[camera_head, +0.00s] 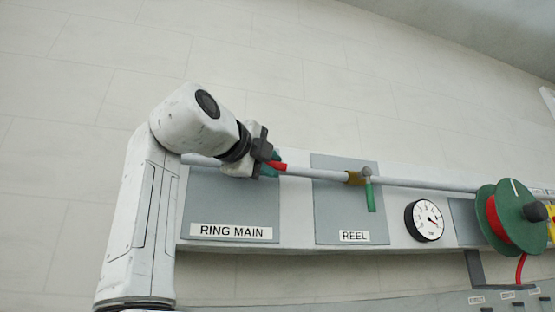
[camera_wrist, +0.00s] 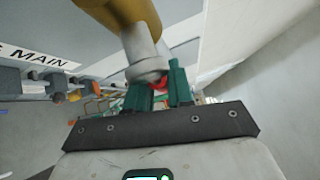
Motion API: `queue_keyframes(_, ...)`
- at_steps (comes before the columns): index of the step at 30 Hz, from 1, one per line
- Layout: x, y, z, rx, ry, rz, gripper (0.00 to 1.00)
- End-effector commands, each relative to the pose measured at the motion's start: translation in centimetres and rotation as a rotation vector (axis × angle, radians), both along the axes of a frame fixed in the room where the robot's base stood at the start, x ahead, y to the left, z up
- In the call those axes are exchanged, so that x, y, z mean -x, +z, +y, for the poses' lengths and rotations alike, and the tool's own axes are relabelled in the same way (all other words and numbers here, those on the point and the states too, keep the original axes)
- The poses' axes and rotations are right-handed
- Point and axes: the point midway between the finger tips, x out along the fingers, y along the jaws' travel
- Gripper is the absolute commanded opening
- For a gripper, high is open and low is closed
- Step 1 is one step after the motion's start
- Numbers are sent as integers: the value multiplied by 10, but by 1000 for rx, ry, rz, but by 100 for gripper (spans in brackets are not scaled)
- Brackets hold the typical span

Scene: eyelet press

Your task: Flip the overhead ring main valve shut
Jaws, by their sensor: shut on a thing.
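The ring main valve is above the RING MAIN label (camera_head: 228,232), and my arm and gripper hide most of it in the head view. Its red lever (camera_head: 280,165) sticks out to the right of my gripper (camera_head: 270,163), close to the line of the pipe. In the wrist view, the brass valve body (camera_wrist: 120,12) and a grey stem (camera_wrist: 142,50) are ahead of the fingers. My gripper (camera_wrist: 160,87) has teal fingers, shut on the lever, with a bit of red (camera_wrist: 161,84) showing between them.
A grey pipe (camera_head: 420,183) runs right along the wall panel. A second valve with a green lever (camera_head: 371,196) hanging down is above the REEL label (camera_head: 354,236). Farther right are a round gauge (camera_head: 424,220) and a green hose reel (camera_head: 515,205). The wall above is bare.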

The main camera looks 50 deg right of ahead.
Motion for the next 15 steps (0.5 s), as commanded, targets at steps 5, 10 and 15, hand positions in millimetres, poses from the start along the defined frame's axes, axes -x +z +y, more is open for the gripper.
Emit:
queue_keyframes(5,0,-1,0,-2,-2,3,0)
queue_keyframes(10,0,-1,0,-2,-2,3,32)
queue_keyframes(15,0,-1,0,-2,-2,2,42)
